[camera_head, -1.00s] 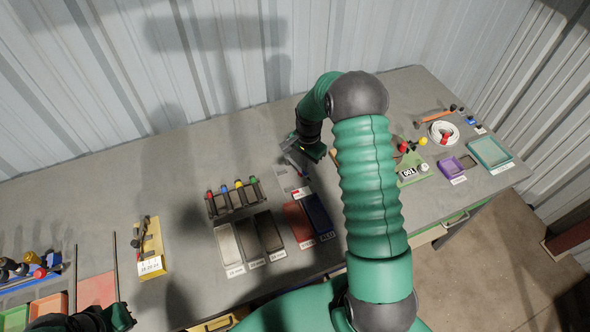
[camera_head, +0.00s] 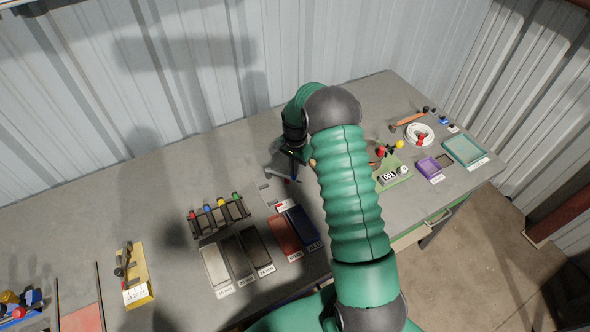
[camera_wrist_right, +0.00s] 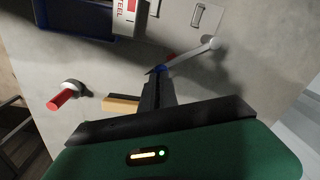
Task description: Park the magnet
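The magnet looks like a thin light-grey rod (camera_wrist_right: 190,56) with a round end and a blue part at my fingertips in the right wrist view. In the head view the rod (camera_head: 281,175) shows just over the bench, beside a small marked grey plate (camera_head: 266,188). My right gripper (camera_wrist_right: 160,76) appears shut on its blue part; the grip itself is partly hidden by the dark fingers. I cannot tell if the rod touches the bench. A pale plate with a dark outline (camera_wrist_right: 200,14) lies beyond the rod in the wrist view. My left gripper is out of view.
Red and blue trays (camera_head: 302,226) and several dark trays (camera_head: 238,252) lie in front. A rack with coloured handles (camera_head: 220,215) stands left of them. A red-handled thing (camera_wrist_right: 62,98) lies left of the fingers. A green stand (camera_head: 394,173) is to the right.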

